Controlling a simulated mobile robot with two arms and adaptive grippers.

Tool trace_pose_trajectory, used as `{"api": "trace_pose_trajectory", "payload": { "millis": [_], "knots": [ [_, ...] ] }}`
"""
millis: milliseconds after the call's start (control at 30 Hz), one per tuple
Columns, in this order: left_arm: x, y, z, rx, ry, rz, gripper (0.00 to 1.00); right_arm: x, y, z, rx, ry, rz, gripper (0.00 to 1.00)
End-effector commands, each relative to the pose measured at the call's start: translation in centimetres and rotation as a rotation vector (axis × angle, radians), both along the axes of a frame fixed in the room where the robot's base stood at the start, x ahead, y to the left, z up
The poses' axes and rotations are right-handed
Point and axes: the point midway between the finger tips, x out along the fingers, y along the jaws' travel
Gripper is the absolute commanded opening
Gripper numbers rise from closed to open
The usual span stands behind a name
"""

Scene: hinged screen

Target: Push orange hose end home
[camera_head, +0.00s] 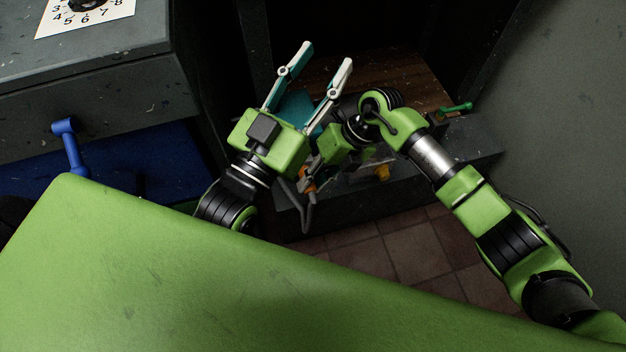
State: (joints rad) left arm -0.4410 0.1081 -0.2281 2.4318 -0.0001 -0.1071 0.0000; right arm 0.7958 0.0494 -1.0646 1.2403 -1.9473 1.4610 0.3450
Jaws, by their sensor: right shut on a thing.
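The orange hose end (308,184) shows low in the middle of the head view, with a dark grey hose (307,212) hanging below it. My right gripper (309,173) reaches in from the right and is shut on the orange hose end; its fingers are partly hidden behind my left gripper. My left gripper (326,56) is higher, open and empty, its two pale fingers pointing up. Whether the hose end touches a socket cannot be seen.
A yellow-orange knob (382,173) sits on the front of the dark ledge. A green handle (456,108) is to its right. A blue handle (69,146) and a grey cabinet (120,60) with a numbered dial (88,4) stand at left. Tiled floor (400,250) lies below.

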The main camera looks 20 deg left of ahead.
Motion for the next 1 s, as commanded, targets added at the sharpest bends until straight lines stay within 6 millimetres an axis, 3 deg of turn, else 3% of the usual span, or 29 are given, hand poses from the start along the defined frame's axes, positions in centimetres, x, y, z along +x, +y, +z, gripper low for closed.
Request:
{"api": "trace_pose_trajectory", "payload": {
  "millis": [100,133,200,633,1000],
  "knots": [
    [0.0,0.0,0.0,0.000,0.002,0.000,0.40,0.1,0.1,0.1,0.002,-0.004,-0.003,0.00],
    [0.0,0.0,-0.1,0.000,0.002,0.000,0.40,0.1,0.1,0.1,0.002,-0.004,-0.003,0.28],
    [0.0,0.0,-0.1,0.001,0.003,0.000,0.40,0.1,0.1,0.1,0.002,-0.003,-0.002,0.40],
    [0.0,0.1,-0.2,0.001,0.008,0.002,0.40,0.4,-0.3,0.7,0.001,-0.003,-0.002,0.40],
    [0.0,0.1,-0.2,0.002,0.008,0.001,0.40,2.5,-3.4,7.1,0.001,-0.007,-0.001,0.40]
  ]
}}
